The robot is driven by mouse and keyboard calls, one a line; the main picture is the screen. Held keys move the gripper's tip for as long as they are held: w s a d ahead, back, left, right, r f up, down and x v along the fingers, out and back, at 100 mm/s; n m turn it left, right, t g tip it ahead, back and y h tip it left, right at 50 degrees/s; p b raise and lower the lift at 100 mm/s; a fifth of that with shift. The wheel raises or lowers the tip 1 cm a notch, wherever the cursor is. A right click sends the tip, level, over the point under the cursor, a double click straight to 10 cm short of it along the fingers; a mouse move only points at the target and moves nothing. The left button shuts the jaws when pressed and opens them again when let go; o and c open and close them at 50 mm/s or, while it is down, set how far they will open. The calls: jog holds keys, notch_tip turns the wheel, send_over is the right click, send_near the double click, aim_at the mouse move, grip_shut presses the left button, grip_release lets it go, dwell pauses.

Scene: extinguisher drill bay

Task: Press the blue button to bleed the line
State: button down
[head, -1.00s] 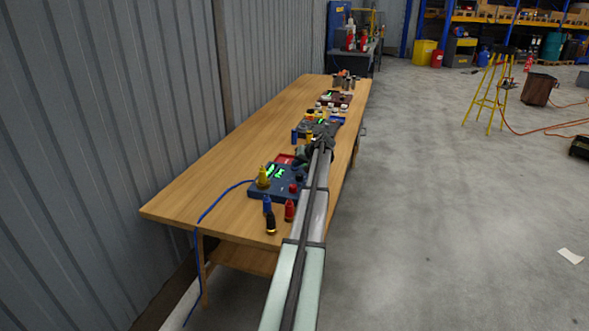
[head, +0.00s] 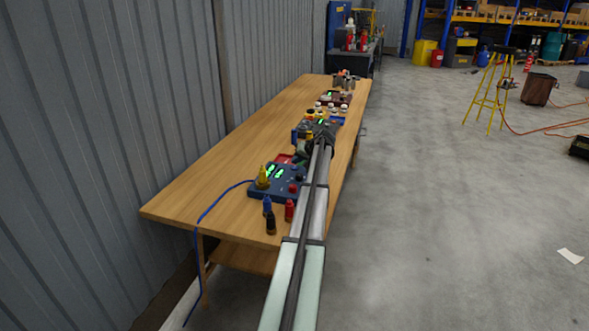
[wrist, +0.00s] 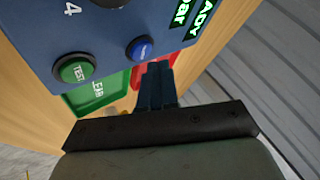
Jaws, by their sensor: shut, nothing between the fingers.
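The blue button (wrist: 140,47) sits on the sloping face of a dark blue control box (wrist: 105,30), close beside the fingertips in the wrist view. The same box (head: 262,188) stands near the table's front end in the head view; the blue button cannot be made out there. My gripper (wrist: 158,70) is shut and empty, its narrow dark blue fingers pointing toward the box edge just below and right of the button. I cannot tell whether the tips touch the box. In the head view my wrist and fingers are partly hidden by my arm.
A green TEST button (wrist: 75,69) lies left of the blue one. Red and green trays lie behind the fingers. A yellow bottle (head: 263,178) stands at the box, and blue (head: 267,205) and red (head: 289,210) bottles stand in front.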

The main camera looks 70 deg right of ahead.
aim_at(297, 168)
jog(key=shift+r, duration=0.1)
jog(key=shift+r, duration=2.4)
